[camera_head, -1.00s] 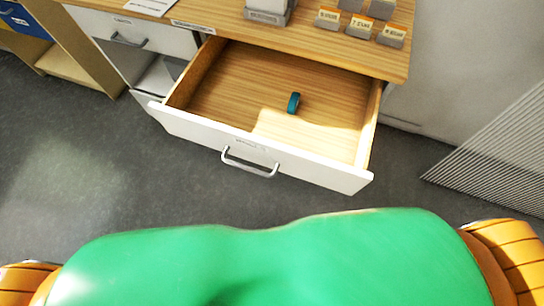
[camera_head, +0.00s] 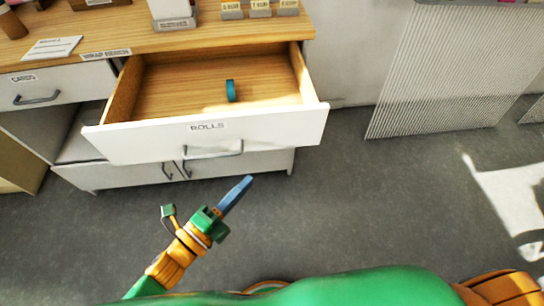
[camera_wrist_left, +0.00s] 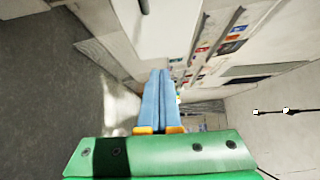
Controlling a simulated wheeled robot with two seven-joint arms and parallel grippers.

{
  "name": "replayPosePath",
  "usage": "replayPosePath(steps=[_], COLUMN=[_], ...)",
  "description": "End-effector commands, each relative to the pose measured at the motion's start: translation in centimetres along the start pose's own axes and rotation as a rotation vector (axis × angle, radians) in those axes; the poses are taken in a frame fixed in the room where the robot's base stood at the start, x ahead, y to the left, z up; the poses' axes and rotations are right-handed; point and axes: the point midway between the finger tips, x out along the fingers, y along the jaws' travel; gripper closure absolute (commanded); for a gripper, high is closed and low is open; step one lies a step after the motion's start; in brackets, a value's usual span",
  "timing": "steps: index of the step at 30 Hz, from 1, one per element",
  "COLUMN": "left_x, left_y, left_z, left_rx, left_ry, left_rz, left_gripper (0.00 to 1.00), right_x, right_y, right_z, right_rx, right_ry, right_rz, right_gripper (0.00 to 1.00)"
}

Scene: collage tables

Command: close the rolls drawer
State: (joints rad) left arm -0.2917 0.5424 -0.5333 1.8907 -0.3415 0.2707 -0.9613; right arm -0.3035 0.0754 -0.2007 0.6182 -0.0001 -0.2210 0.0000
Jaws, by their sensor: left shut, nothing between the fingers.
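The rolls drawer (camera_head: 205,138) stands pulled out from the wooden-topped bench in the head view. Its white front carries a "ROLLS" label and a grey bar handle (camera_head: 213,154). A teal roll (camera_head: 231,91) stands inside on the wooden bottom. My left gripper (camera_head: 246,181) has blue fingers and is below and slightly right of the handle in the picture, apart from it. Its fingers are shut and empty; they also show together in the left wrist view (camera_wrist_left: 158,92). My right gripper is not in view.
The bench top (camera_head: 120,38) holds small labelled boxes (camera_head: 260,8) and a card. A shut drawer (camera_head: 50,88) labelled "CARDS" is at the left. A ribbed panel (camera_head: 420,75) leans at the right. The grey floor (camera_head: 380,210) in front is clear.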

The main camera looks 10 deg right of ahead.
Motion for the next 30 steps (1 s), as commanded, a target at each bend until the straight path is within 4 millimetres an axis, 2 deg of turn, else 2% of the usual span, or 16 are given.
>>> replayPosePath(steps=[13, 21, 30], left_x=[9.4, 11.5, 11.6], left_y=[-0.1, 0.0, 0.0], left_z=[0.5, 2.8, 3.0], left_rx=[0.000, -0.003, -0.006], left_ry=[-0.003, -0.004, -0.004], left_rz=[0.001, 0.002, 0.003], left_gripper=[1.00, 1.00, 1.00], right_x=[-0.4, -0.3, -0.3], right_y=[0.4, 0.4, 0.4], right_z=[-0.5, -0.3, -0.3], right_rx=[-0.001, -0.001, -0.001], right_ry=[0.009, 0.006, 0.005], right_rz=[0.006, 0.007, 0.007], right_gripper=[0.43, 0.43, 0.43])
